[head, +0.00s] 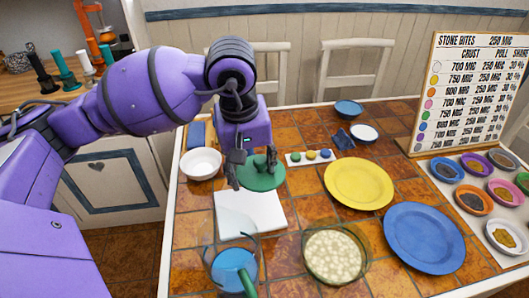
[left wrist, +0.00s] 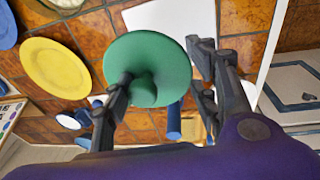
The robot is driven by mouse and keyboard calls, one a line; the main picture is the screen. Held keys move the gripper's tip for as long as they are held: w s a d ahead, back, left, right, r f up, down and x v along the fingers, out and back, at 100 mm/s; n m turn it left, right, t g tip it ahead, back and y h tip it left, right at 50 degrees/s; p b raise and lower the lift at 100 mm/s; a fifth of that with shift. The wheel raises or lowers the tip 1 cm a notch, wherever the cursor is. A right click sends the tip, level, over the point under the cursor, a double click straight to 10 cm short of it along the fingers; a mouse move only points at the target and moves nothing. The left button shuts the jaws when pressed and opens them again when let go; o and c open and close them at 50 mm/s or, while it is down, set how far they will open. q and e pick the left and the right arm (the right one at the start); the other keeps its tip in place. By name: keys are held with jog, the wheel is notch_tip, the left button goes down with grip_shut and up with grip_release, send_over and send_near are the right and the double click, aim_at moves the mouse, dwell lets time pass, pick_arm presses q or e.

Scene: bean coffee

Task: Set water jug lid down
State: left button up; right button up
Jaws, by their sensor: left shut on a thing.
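The water jug lid (head: 262,178) is a round green disc with a knob. My left gripper (head: 250,168) is shut on it and holds it near the far edge of a white square (head: 248,217). In the left wrist view the lid (left wrist: 165,55) lies flat-on with its knob toward my left gripper (left wrist: 160,95). I cannot tell whether the lid touches the surface below. The clear water jug (head: 222,243) stands at the near edge of the head view, open on top, with blue water inside. My right gripper is not in view.
A white bowl (head: 201,163) stands left of the lid. A small tray (head: 296,159) with coloured pieces is to its right. A yellow plate (head: 358,183), a blue plate (head: 424,237) and a glass bowl of pale beans (head: 335,254) stand to the right. The white square's near part is bare.

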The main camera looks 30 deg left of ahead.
pick_arm(q)
jog(key=shift+a+f, duration=0.15)
jog(key=shift+f, duration=0.6)
send_near(254, 207)
jog(key=f, duration=0.2)
jog(key=w+f, duration=0.1)
jog(key=f, duration=0.2)
jog(key=shift+f, duration=0.1)
jog(key=shift+f, duration=0.1)
jog(key=o, duration=1.5)
jog(key=shift+f+b, duration=0.1)
jog(key=shift+b, duration=0.2)
jog(key=shift+w+r, duration=0.1)
jog(key=shift+r, duration=0.35)
jog(key=r, duration=0.3)
jog(key=s+r, duration=0.1)
jog(key=r, duration=0.3)
jog(key=s+r, duration=0.1)
jog(key=r, duration=0.3)
jog(key=shift+r+p, duration=0.2)
jog(key=shift+p, duration=0.15)
